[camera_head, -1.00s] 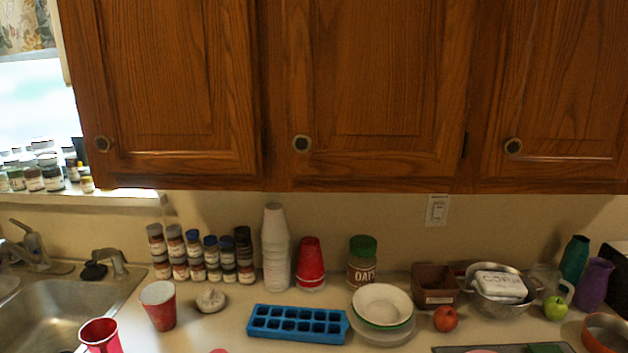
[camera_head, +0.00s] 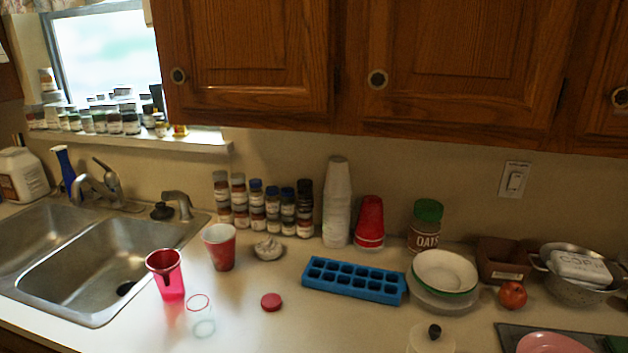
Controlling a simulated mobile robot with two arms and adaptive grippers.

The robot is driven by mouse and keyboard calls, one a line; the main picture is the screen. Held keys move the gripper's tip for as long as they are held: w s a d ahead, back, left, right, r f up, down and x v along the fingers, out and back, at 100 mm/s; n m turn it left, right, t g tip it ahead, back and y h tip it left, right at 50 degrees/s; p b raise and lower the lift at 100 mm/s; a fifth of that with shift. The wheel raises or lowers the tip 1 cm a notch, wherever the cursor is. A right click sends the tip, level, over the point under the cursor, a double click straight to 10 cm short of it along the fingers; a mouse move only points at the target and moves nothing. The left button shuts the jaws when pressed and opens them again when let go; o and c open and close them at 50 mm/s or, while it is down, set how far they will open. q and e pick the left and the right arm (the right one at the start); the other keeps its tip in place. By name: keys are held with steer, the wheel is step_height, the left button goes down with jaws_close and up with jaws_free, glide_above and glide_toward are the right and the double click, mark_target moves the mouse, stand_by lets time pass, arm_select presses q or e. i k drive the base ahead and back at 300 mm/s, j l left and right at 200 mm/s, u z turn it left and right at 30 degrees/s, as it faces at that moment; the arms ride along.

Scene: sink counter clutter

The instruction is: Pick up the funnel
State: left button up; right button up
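I cannot make out a funnel for certain in the head view. A pink-red see-through cup-like vessel (camera_head: 170,280) stands at the front left, beside the sink. A red cup (camera_head: 220,250) with a pale inside stands behind it to the right. A clear glass (camera_head: 201,318) stands in front. A pale object with a black knob (camera_head: 434,332) is cut off by the bottom edge. Neither of my grippers is in view.
The double sink (camera_head: 115,262) is at the left. Spice jars (camera_head: 271,212), stacked white cups (camera_head: 337,205), and an oats jar (camera_head: 425,226) line the wall. A blue ice tray (camera_head: 353,281), white bowl (camera_head: 446,270), tomato (camera_head: 512,295) and colander (camera_head: 572,290) crowd the right.

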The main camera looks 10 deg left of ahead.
mark_target(163, 262)
steer(key=u, duration=1.25)
